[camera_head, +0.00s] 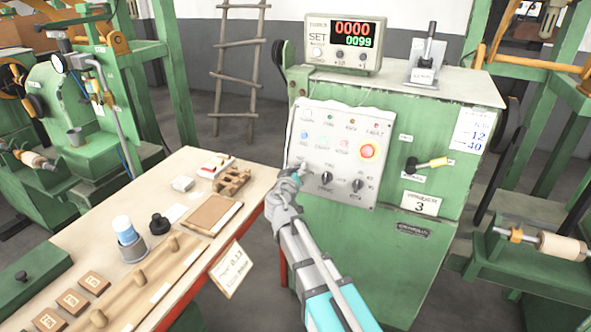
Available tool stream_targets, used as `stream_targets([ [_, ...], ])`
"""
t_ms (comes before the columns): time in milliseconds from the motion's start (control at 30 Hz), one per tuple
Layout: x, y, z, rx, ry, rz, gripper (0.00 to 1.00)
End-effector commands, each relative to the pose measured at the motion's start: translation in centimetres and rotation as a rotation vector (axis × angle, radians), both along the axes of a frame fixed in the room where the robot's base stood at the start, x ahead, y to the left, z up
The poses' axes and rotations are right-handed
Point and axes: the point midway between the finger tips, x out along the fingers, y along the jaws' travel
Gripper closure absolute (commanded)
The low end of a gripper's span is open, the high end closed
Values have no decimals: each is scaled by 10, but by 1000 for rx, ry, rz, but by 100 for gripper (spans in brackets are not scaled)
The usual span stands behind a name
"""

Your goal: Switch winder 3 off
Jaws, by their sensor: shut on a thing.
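Winder 3 is the green machine (455,250) on the right, with a plate (420,203) reading 3. Two black rotary knobs, one in the middle (326,178) and one to the right (357,185), sit low on the panel. My gripper (298,172) is at the panel's lower left corner, shut on a small control there. My gripper mostly hides that control, so its type and setting cannot be told.
A counter box (342,43) showing 0000 and 0099 stands on the winder. A black lever with a yellow grip (430,164) sticks out right of the panel. A workbench (75,221) with wooden parts and cups lies left of my arm. Other green machines stand at both sides.

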Motion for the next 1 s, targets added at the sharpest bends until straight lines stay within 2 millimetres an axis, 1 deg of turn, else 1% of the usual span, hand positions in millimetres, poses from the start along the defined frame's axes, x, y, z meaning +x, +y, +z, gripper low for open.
stream_targets([
  [300, 1, 2, 2, -197, 69, 88, 88],
  [1000, 1, 4, 1, -562, 200, 247, 88],
])
